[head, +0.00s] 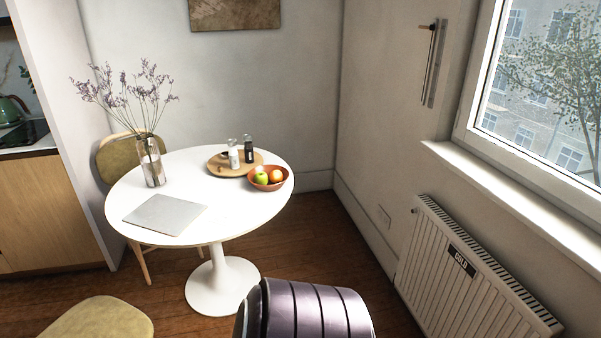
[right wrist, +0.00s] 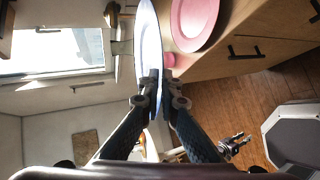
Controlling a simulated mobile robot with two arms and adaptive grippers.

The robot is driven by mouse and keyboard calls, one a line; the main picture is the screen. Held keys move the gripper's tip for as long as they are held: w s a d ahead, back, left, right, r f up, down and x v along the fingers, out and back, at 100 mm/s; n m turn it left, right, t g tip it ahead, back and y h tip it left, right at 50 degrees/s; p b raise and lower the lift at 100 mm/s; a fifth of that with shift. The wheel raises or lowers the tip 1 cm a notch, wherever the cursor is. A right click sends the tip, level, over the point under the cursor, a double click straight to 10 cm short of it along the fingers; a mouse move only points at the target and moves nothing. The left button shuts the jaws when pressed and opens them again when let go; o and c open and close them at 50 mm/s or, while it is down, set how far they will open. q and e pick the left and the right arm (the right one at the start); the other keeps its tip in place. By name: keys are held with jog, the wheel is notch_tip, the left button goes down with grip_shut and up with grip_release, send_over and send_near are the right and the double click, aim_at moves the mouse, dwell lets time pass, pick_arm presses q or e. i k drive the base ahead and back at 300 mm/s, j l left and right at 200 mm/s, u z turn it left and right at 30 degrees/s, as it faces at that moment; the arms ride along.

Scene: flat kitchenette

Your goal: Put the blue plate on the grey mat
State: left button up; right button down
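The grey mat (head: 165,214) lies flat and bare on the front left part of the round white table (head: 240,205) in the head view. In the right wrist view my right gripper (right wrist: 159,90) is shut on the rim of the blue plate (right wrist: 150,45). The plate is pale blue and seen nearly edge-on, with part of it hidden by the fingers. The plate is not visible in the head view. A small dark gripper, which looks like my left one (right wrist: 236,144), shows in the right wrist view, too small to judge its fingers.
A glass vase (head: 151,165), a round wooden board (head: 217,166) with shakers and a fruit bowl (head: 268,184) stand on the table. Chairs stand behind and front left. A radiator (head: 455,270) is at right. A pink plate (right wrist: 194,20) and pink cup (right wrist: 168,61) are on a wooden counter.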

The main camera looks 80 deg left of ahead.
aim_at(163, 220)
jog(key=k+j+u, duration=0.1)
jog(key=u, duration=1.65)
jog(key=j+u, duration=0.2)
jog(key=u, duration=0.2)
jog(key=j+u, duration=0.25)
jog(key=u, duration=0.15)
jog(key=j+u, duration=0.2)
jog(key=u, duration=0.2)
jog(key=j+u, duration=0.2)
jog(key=u, duration=0.2)
jog(key=i+j+u, duration=0.2)
jog(key=j, duration=0.3)
jog(key=i+j+u, duration=0.25)
jog(key=i+j, duration=0.2)
